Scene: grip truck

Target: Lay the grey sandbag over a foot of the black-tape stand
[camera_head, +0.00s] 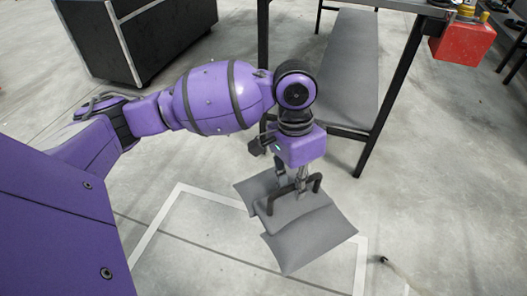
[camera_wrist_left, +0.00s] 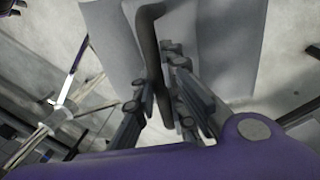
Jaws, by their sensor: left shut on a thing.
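The grey sandbag (camera_head: 312,236) hangs from my left gripper (camera_head: 290,185) in the head view, above the concrete floor. My left gripper is shut on the sandbag's dark handle, and the bag's two lobes spread to either side. In the left wrist view the fingers (camera_wrist_left: 165,100) close around the dark handle (camera_wrist_left: 150,40), with the grey sandbag (camera_wrist_left: 225,45) behind it. I cannot make out the black-tape stand for certain in either view. My right gripper is not in view.
A table with black legs (camera_head: 393,95) and a grey lower shelf (camera_head: 347,75) stands behind the bag. A red box (camera_head: 463,42) is at the upper right. A black case (camera_head: 125,40) stands at the upper left. White tape (camera_head: 165,222) marks the floor, and a cable end (camera_head: 384,260) lies at right.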

